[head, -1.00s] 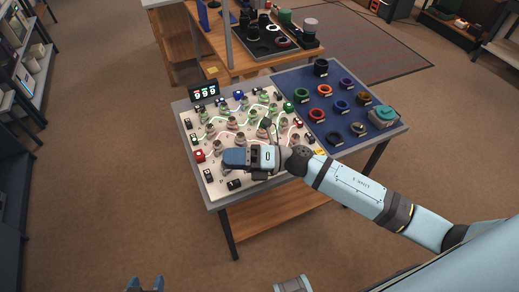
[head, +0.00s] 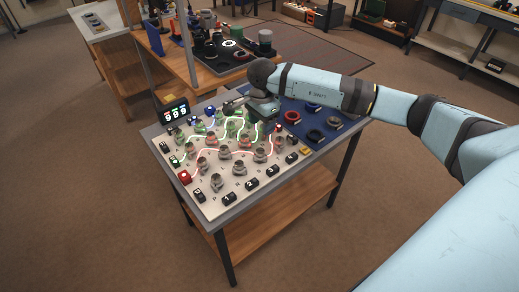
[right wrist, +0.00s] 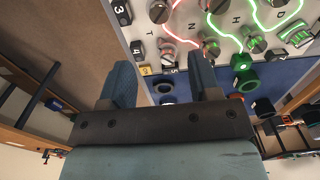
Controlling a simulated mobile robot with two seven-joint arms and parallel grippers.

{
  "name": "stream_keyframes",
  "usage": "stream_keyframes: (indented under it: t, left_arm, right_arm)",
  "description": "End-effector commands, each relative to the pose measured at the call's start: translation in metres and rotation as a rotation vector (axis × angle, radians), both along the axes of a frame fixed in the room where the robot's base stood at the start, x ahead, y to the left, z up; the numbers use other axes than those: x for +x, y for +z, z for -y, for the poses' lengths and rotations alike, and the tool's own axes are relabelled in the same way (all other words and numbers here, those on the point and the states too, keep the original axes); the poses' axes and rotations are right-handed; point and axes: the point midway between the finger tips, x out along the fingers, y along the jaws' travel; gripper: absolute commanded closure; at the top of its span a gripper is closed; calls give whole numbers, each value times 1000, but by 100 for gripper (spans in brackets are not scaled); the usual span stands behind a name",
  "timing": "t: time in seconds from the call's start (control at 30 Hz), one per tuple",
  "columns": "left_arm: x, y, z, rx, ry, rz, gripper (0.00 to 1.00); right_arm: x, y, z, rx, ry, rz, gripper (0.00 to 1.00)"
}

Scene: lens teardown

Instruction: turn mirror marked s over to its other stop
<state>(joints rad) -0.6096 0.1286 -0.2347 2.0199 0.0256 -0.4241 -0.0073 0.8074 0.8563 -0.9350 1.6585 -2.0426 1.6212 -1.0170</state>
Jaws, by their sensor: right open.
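A white board (head: 200,192) on the table carries several small metal mirror mounts (head: 216,181) with green and red light lines between them. The letters are too small to read in the head view, so I cannot tell which mirror is marked s. In the right wrist view, mounts (right wrist: 212,48) stand near the letters T, N, H and D; no S is clearly readable. My right gripper (head: 240,104) is over the board's far right part, hiding some mounts. In the right wrist view its fingers (right wrist: 160,82) are apart and empty. My left gripper is out of view.
A blue mat (head: 291,122) with several coloured rings adjoins the board's right side. A small display (head: 174,112) stands at its back left corner. Black numbered blocks (head: 252,184) line the front edge. Another bench (head: 190,83) with equipment stands behind.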

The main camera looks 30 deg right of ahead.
Motion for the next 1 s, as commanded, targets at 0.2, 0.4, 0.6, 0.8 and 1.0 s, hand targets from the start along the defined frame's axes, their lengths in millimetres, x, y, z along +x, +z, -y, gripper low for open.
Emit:
stream_keyframes:
  t: [0.2, 0.4, 0.6, 0.8, 1.0]
  left_arm:
    - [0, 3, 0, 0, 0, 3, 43]
    - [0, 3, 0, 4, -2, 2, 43]
    - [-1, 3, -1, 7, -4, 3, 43]
    - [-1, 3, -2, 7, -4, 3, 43]
    - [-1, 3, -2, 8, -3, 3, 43]
  right_arm:
    - [-1, -49, -1, 4, -2, -5, 43]
    - [-1, -86, -1, 4, -2, -3, 43]
    - [0, -107, -2, 4, -1, -1, 43]
    - [0, -111, -1, 4, -1, 0, 43]
    - [0, -111, -1, 4, -1, 0, 52]
